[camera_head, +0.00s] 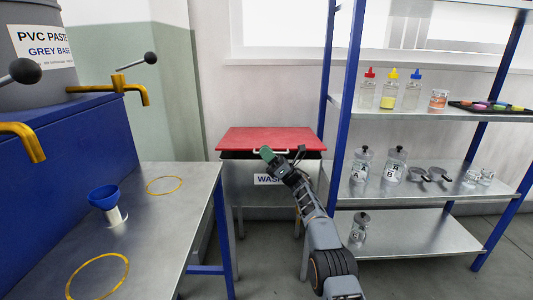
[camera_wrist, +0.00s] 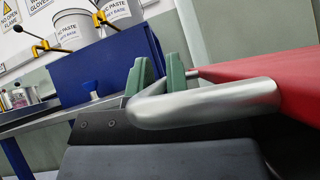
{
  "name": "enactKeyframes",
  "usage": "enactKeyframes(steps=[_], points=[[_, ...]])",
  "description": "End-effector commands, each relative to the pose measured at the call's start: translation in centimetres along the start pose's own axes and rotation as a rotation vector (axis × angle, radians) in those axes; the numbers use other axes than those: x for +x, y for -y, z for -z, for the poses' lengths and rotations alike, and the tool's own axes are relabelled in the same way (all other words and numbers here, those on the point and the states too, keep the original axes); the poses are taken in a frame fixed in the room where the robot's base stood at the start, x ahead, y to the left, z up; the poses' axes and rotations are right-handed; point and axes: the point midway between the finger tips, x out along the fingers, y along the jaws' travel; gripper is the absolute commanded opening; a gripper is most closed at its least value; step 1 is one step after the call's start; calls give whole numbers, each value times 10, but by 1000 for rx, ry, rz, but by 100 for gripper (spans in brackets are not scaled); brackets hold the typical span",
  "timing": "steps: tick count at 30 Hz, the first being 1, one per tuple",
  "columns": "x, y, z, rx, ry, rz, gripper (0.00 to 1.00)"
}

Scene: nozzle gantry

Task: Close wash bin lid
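The wash bin (camera_head: 250,182) is a metal box with a "WASH" label, standing behind the tables. Its red lid (camera_head: 265,136) lies nearly flat over the top, with a dark band under its front edge. The lid also shows at the right of the wrist view (camera_wrist: 285,88). A silver bar handle (camera_head: 308,151) is on the lid's front edge; it is large and close in the wrist view (camera_wrist: 205,105).
A metal table (camera_head: 150,205) with a blue funnel (camera_head: 104,196) and yellow rings is at the left, beside a blue cabinet (camera_head: 60,150). A blue-framed shelf (camera_head: 430,185) with bottles and jars is close on the right. Floor shows between them.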

Motion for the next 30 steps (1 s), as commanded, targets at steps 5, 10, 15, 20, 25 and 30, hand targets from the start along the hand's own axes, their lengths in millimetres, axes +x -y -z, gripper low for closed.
enactKeyframes(steps=[5, 10, 15, 20, 25, 30], points=[[-1, 0, -3, -3, 3, 2, 33], [-2, 1, -4, -4, 5, 4, 36], [-5, 1, -3, -3, 6, 5, 36], [-19, 2, -2, -3, 5, 6, 36], [-45, 2, -4, -2, 5, 9, 36], [-81, 1, -5, -2, 6, 8, 36]])
